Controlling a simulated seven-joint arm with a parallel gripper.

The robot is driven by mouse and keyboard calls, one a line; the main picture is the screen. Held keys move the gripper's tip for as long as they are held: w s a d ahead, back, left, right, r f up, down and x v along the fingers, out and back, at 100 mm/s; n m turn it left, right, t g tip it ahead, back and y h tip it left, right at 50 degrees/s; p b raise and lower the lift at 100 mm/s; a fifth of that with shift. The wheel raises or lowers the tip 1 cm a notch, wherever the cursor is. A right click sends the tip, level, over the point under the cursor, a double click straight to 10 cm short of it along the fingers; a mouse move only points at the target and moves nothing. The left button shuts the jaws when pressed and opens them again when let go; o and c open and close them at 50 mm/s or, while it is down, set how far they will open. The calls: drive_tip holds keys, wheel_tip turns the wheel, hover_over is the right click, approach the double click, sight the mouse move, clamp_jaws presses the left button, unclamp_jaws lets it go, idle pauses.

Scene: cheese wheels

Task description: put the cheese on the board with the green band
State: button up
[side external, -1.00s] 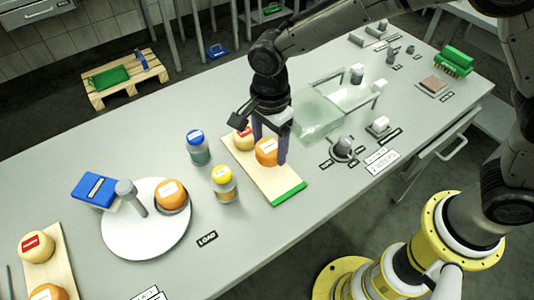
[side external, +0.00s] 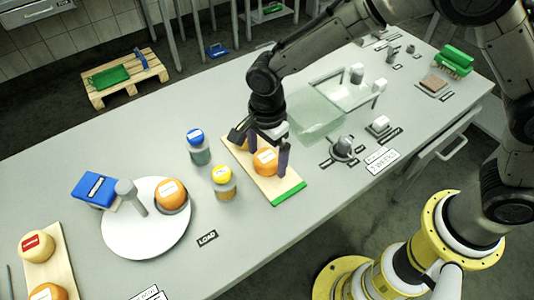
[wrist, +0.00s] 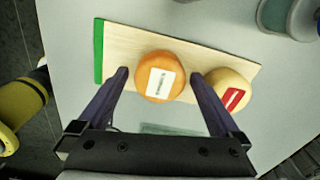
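The orange cheese wheel (side external: 265,162) with a white label rests on the board with the green band (side external: 289,194). In the wrist view the cheese (wrist: 160,76) lies in the middle of that board (wrist: 120,45). My gripper (side external: 269,160) is low over the board with one finger on each side of the cheese. In the wrist view the fingertips (wrist: 159,73) stand open with narrow gaps beside it. A paler cheese with a red label (wrist: 230,90) sits at the board's other end, close to one finger; my gripper mostly hides it in the side view.
Two jars, blue-lidded (side external: 198,147) and yellow-lidded (side external: 223,182), stand left of the board. A white disc (side external: 130,240) holds another orange cheese (side external: 172,195). A second board (side external: 62,262) with cheeses is at far left. A clear bin (side external: 315,110) stands behind.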

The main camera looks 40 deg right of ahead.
sight(267, 156)
drive_tip(key=shift+r, duration=0.1)
wheel_tip(267, 156, up, 12)
idle(0.5)
drive_tip(key=shift+r, duration=0.15)
drive_tip(key=s+d+r+n+t, duration=0.1)
drive_tip(key=s+d+r+n, duration=0.25)
drive_tip(key=d+r, duration=0.4)
drive_tip(key=s+d+n+t, duration=0.4)
drive_tip(key=s+d+n, duration=0.8)
drive_tip(key=s+d, duration=0.4)
drive_tip(key=shift+s+d+f+n+t, duration=0.25)
drive_tip(key=shift+s+f+n+t, duration=0.1)
drive_tip(key=shift+s+f, duration=0.15)
drive_tip(key=shift+r, duration=0.1)
drive_tip(key=shift+c, duration=0.3)
